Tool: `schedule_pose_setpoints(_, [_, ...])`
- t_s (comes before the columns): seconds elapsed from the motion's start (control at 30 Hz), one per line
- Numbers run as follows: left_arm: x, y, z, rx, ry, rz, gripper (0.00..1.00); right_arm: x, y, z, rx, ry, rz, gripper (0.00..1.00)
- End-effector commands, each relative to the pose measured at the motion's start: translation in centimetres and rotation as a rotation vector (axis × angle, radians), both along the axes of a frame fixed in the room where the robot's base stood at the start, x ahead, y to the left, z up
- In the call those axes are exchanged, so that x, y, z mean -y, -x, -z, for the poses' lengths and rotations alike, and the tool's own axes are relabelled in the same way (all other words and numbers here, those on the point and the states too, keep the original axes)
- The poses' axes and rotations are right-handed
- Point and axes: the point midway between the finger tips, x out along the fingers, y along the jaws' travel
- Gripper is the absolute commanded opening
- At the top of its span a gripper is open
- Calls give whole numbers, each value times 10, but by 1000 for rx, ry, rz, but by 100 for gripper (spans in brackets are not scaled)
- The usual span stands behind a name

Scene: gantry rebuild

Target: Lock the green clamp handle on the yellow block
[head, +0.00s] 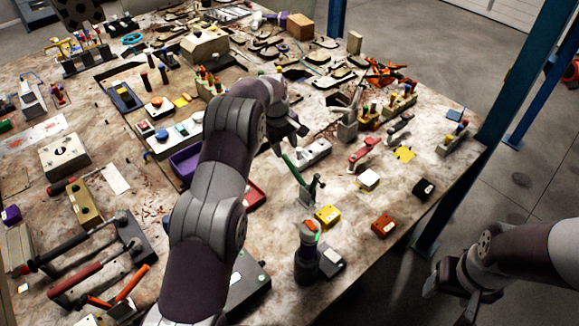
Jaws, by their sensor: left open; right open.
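The green clamp handle (292,168) slants up and to the left from its grey metal clamp (311,191) in the head view. The yellow block (328,215) lies on the table just in front of the clamp, and I cannot tell whether they touch. My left gripper (290,146) is open, just above the upper end of the green handle, with no clear grip on it. Its fingers are small and partly hidden by the wrist. My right gripper (458,292) is open and empty, off the table at the lower right.
A red clamp (362,152) and a white block (368,179) stand right of the green clamp. An orange-brown block (383,224) and a black block (424,188) lie near the table's right edge. A dark cylinder (306,262) stands in front. The table's left side is crowded.

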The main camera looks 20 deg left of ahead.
Motion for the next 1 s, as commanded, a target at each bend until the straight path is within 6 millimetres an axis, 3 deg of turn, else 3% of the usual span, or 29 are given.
schedule_pose_setpoints(0.13, [3,-3,27,-4,1,1,46,0,-1,-17,2,0,0,64])
schedule_pose_setpoints(0.4, [7,-9,64,-2,-1,1,46,0,0,-26,1,0,0,64])
schedule_pose_setpoints(0.77, [7,-10,70,0,0,1,46,0,0,-26,1,0,0,64])
schedule_pose_setpoints(0.9, [7,-9,70,-1,-1,1,1,0,0,-26,1,0,0,64])
schedule_pose_setpoints(1.0, [7,-9,70,-1,-1,1,0,0,0,-26,1,0,0,64])
